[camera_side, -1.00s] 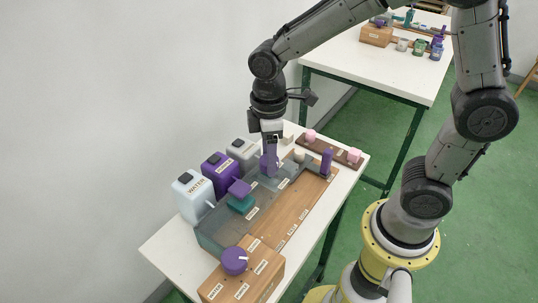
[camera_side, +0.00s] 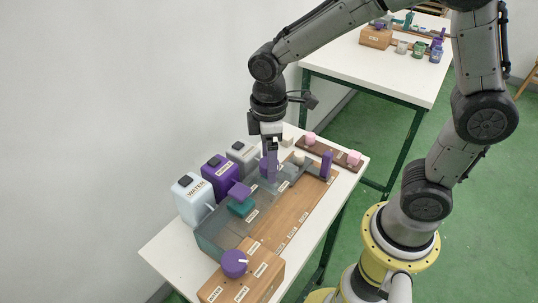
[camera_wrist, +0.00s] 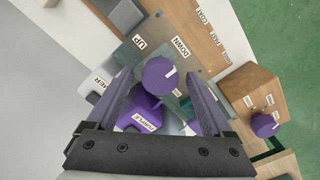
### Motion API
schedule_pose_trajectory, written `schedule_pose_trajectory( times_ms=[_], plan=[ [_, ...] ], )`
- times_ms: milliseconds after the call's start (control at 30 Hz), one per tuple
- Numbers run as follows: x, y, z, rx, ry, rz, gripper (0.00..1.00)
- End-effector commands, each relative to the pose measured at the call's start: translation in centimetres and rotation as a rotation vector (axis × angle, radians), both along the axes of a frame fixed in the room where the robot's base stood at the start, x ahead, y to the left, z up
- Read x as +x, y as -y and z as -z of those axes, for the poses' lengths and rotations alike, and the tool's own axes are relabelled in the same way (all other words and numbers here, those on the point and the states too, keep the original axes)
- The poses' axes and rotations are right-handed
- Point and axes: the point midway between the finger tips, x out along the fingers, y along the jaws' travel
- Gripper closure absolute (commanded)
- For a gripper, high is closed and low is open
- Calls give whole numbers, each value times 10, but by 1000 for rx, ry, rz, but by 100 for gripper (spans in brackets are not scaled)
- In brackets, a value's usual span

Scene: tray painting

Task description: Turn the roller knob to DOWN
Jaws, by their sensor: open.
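The round purple roller knob (camera_wrist: 158,80) has a white pointer line and sits on a grey-teal panel beside the labels UP (camera_wrist: 139,41) and DOWN (camera_wrist: 180,46). In the wrist view its pointer aims right and slightly up, nearer DOWN than UP. My gripper (camera_wrist: 158,76) is open, with one purple finger on each side of the knob. Whether the fingers touch it is unclear. In the side view my gripper (camera_side: 272,178) points down at the knob (camera_side: 263,167), which it partly hides. A purple block on a teal block (camera_side: 240,208) is nearby.
White WATER, purple (camera_side: 219,177) and grey (camera_side: 242,155) containers line the left edge. A wooden box (camera_side: 255,277) with another purple knob (camera_side: 234,263) stands in front. A wooden tray (camera_side: 290,215) and an upright purple piece (camera_side: 326,163) lie to the right.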

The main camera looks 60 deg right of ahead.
Motion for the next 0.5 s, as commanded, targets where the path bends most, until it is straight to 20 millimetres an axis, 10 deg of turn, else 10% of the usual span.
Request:
schedule_pose_trajectory(
  times_ms=[500],
  plan=[
    [1,0,-80,1,6,0,15]
  ],
)
